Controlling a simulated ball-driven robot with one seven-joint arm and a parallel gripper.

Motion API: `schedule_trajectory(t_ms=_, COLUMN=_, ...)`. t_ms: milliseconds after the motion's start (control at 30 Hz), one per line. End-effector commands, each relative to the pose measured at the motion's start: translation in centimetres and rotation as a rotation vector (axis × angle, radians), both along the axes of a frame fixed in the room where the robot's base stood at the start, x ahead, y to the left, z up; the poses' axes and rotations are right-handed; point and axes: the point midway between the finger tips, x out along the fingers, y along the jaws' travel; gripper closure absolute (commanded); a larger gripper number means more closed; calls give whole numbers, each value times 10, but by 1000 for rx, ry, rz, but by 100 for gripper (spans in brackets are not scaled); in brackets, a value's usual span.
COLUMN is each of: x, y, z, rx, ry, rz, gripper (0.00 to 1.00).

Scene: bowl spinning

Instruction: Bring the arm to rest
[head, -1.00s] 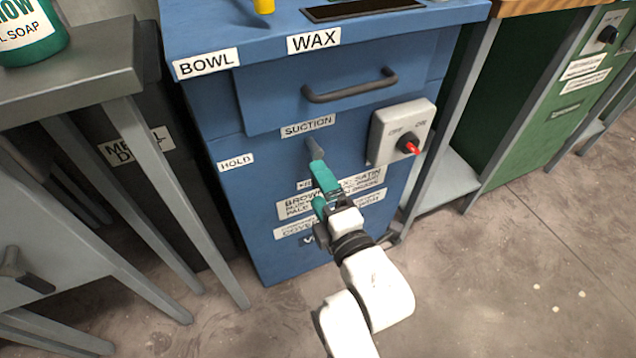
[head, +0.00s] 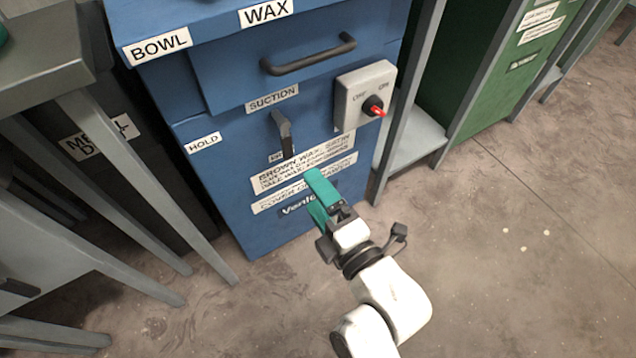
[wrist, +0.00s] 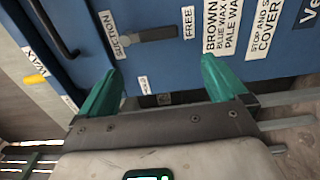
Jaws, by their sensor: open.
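My gripper (head: 318,198) has teal fingers and is open and empty. In the head view it is in front of the lower part of the blue cabinet (head: 225,215), below the dark suction lever (head: 284,132). My white arm reaches up to it from the bottom right. In the wrist view the two fingers (wrist: 160,85) stand wide apart with nothing between them. The suction lever (wrist: 155,33) shows beyond them, apart from the fingers, with its tip toward the FREE label (wrist: 188,22).
A knob box (head: 363,95) with a red-tipped knob and a drawer handle (head: 308,54) stick out of the cabinet. Grey table legs (head: 140,180) stand at left. A green cabinet (head: 500,75) stands at right. The floor at lower right (head: 520,270) is clear.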

Motion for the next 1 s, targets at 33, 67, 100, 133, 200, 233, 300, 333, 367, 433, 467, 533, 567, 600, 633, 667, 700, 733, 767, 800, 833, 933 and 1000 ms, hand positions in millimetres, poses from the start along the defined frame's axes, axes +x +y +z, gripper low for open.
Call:
schedule_trajectory(t_ms=33, x=0, y=0, z=0, rx=0, ry=0, rz=0, gripper=1)
schedule_trajectory(t_ms=67, x=0, y=0, z=0, rx=0, ry=0, rz=0, gripper=1)
schedule_trajectory(t_ms=100, x=0, y=0, z=0, rx=0, ry=0, rz=0, gripper=1)
schedule_trajectory(t_ms=133, x=0, y=0, z=0, rx=0, ry=0, rz=0, gripper=1)
schedule_trajectory(t_ms=200, x=0, y=0, z=0, rx=0, ry=0, rz=0, gripper=1)
schedule_trajectory(t_ms=233, x=0, y=0, z=0, rx=1, ry=3, rz=-1, gripper=1)
schedule_trajectory(t_ms=300, x=0, y=-4, z=-3, rx=6, ry=25, rz=-5, gripper=1)
schedule_trajectory(t_ms=333, x=1, y=-7, z=-6, rx=11, ry=45, rz=-10, gripper=1)
schedule_trajectory(t_ms=367, x=1, y=-11, z=-10, rx=18, ry=75, rz=-15, gripper=1)
schedule_trajectory(t_ms=433, x=0, y=-24, z=-23, rx=47, ry=179, rz=-39, gripper=1)
schedule_trajectory(t_ms=467, x=-1, y=-33, z=-31, rx=63, ry=238, rz=-55, gripper=1)
schedule_trajectory(t_ms=533, x=-6, y=-55, z=-52, rx=115, ry=401, rz=-112, gripper=1)
schedule_trajectory(t_ms=567, x=-9, y=-67, z=-61, rx=141, ry=476, rz=-145, gripper=1)
schedule_trajectory(t_ms=600, x=-15, y=-82, z=-74, rx=179, ry=579, rz=-195, gripper=1)
schedule_trajectory(t_ms=633, x=-19, y=-94, z=-83, rx=210, ry=653, rz=-237, gripper=1)
schedule_trajectory(t_ms=667, x=-25, y=-105, z=-92, rx=242, ry=725, rz=-282, gripper=1)
schedule_trajectory(t_ms=700, x=-34, y=-122, z=-103, rx=287, ry=819, rz=-349, gripper=1)
schedule_trajectory(t_ms=733, x=-41, y=-134, z=-111, rx=321, ry=888, rz=-403, gripper=1)
schedule_trajectory(t_ms=767, x=-49, y=-146, z=-118, rx=357, ry=955, rz=-461, gripper=1)
schedule_trajectory(t_ms=800, x=-61, y=-161, z=-127, rx=408, ry=1040, rz=-543, gripper=1)
schedule_trajectory(t_ms=833, x=-71, y=-173, z=-134, rx=446, ry=1101, rz=-610, gripper=1)
schedule_trajectory(t_ms=933, x=-105, y=-208, z=-151, rx=575, ry=1271, rz=-835, gripper=1)
schedule_trajectory(t_ms=1000, x=-130, y=-229, z=-159, rx=659, ry=1361, rz=-992, gripper=1)
